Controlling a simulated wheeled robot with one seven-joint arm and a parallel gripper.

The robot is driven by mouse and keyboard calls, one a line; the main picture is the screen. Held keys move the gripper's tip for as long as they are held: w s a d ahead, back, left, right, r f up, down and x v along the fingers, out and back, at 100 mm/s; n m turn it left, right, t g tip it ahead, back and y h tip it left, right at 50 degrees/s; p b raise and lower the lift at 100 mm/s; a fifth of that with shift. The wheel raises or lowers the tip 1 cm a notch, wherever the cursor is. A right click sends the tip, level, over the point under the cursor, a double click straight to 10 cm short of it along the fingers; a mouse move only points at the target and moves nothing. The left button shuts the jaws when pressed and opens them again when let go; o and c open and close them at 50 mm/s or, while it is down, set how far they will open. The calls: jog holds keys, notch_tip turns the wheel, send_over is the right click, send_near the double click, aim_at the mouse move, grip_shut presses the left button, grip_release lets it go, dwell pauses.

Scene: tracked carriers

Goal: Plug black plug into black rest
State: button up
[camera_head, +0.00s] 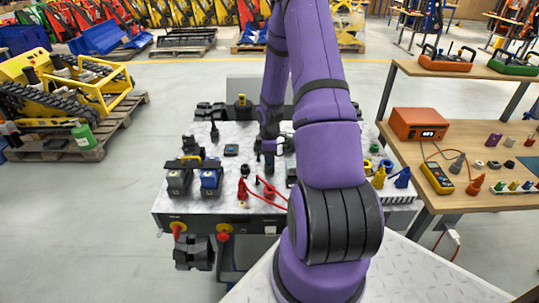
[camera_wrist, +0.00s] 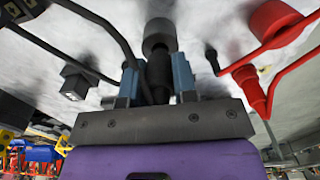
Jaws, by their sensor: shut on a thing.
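In the wrist view my gripper (camera_wrist: 156,78) has its two blue fingers shut on the black plug (camera_wrist: 158,72). A wider dark cylinder (camera_wrist: 159,36) stands directly beyond the plug's end, in line with it. It may be the black rest; I cannot tell whether plug and cylinder touch or are joined. A black cable (camera_wrist: 108,28) runs beside the left finger. In the head view my gripper (camera_head: 268,152) points down over the middle of the grey carrier top (camera_head: 228,133); the plug there is too small and shaded to make out.
A red plug (camera_wrist: 250,88) with a red cable stands right of my gripper in the wrist view. A small dark block (camera_wrist: 75,82) is at left. Grey and blue battery-like boxes (camera_head: 210,178) stand at the carrier's front left. A wooden bench (camera_head: 470,145) is at right.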

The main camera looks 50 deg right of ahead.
jog(key=shift+f, duration=0.8)
jog(key=o, duration=1)
jog(key=shift+r, duration=0.1)
notch_tip(320, 180, up, 11)
jog(key=shift+f, duration=0.2)
